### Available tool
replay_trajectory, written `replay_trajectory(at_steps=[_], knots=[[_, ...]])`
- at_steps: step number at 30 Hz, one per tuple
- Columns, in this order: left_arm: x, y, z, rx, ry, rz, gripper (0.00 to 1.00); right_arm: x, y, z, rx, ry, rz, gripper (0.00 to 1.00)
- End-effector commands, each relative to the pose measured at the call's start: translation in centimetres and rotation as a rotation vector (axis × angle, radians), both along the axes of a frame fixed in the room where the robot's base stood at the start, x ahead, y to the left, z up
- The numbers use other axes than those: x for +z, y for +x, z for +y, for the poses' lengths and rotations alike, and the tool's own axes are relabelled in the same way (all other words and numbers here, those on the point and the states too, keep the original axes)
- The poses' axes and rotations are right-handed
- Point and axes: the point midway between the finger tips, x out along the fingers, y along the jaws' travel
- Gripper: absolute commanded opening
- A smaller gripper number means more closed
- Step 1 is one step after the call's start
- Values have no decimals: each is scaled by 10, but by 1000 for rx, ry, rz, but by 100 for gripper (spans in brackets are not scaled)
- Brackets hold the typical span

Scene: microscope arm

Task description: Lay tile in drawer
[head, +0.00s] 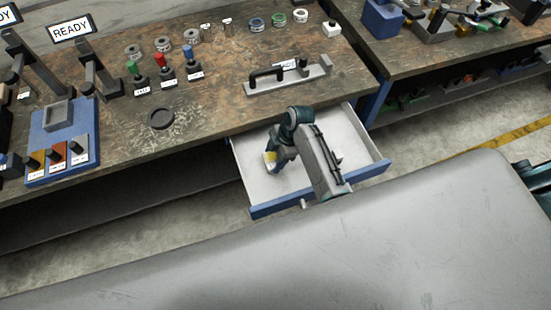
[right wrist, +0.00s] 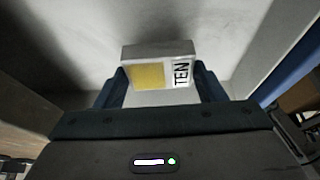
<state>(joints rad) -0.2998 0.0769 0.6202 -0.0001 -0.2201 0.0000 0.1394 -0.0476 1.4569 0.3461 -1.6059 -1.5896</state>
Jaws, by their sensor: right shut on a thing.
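The drawer (head: 350,143) stands pulled out from under the workbench, with a white inside and a blue front. My right gripper (head: 270,162) reaches down into the drawer space. In the right wrist view the right gripper (right wrist: 160,85) is shut on a white tile (right wrist: 150,50) with a yellow patch and the letters TEN. The tile is between the two dark fingers, with the drawer's pale inside behind it. Whether it touches the drawer floor I cannot tell. My left gripper is not in view.
The workbench (head: 200,100) holds a blue base (head: 60,150) with coloured tiles, coloured-knob stamps, several small round containers, and a grey plate with a black handle (head: 290,75). A second bench (head: 450,60) stands at the right. The rest of the drawer looks empty.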

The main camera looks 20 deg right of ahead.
Motion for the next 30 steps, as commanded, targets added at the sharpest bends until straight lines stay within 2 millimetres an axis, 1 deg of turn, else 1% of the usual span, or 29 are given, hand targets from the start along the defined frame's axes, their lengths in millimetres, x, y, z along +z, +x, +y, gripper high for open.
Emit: replay_trajectory(at_steps=[3, 7, 10, 19, 20, 21, 23, 30], knots=[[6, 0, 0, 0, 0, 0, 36, -16, 0, 0, 0, 0, 2, 20], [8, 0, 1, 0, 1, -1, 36, -30, 0, 0, -1, 0, 2, 20], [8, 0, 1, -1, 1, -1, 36, -35, 0, 0, -1, 0, -1, 20], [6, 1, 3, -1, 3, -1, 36, -37, 0, 0, -1, 0, -1, 20], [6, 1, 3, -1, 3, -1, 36, -38, -1, 0, -1, -1, 2, 65], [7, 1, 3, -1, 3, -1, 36, -38, -1, 0, -1, -1, 0, 73], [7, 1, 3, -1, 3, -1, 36, -38, -1, 0, -1, -1, 1, 85], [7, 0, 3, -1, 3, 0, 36, -38, -1, 0, -1, -1, 2, 85]])
